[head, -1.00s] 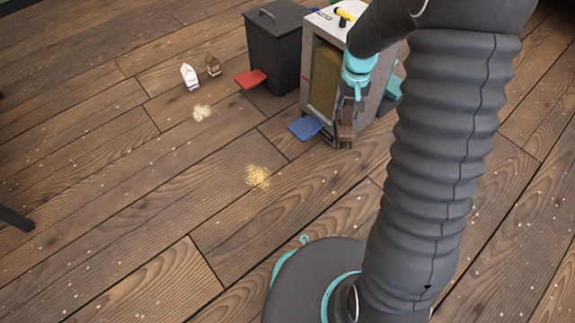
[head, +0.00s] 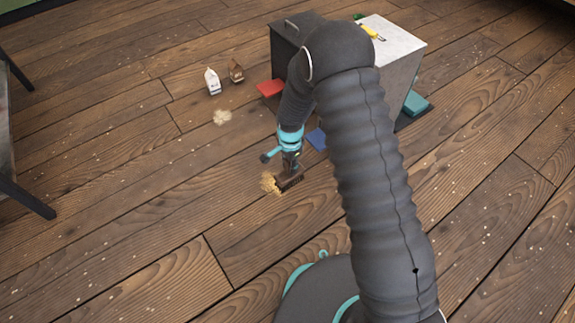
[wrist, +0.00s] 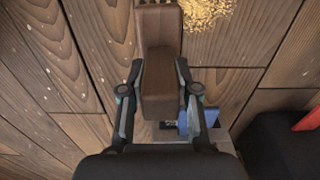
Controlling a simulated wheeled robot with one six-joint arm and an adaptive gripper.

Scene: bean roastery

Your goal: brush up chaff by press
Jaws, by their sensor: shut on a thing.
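My gripper (head: 291,163) is shut on a brown wooden brush (wrist: 159,80), gripping its block handle. In the head view the brush (head: 291,181) is low at the floor, right beside a golden chaff heap (head: 268,183). I cannot tell whether it touches the floor or the heap. In the wrist view the chaff (wrist: 205,12) lies just beyond and right of the brush head. A paler heap (head: 222,117) lies farther back on the floor. The pale-topped press cabinet (head: 403,70) stands behind my arm, its front mostly hidden. A blue flap (head: 317,139) shows at its base.
A dark bin (head: 284,48) with a red flap (head: 270,88) stands left of the cabinet. A white carton (head: 212,82) and a brown carton (head: 236,71) stand on the floor. A yellow-handled tool (head: 373,33) lies on the cabinet. The left floor is mostly clear.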

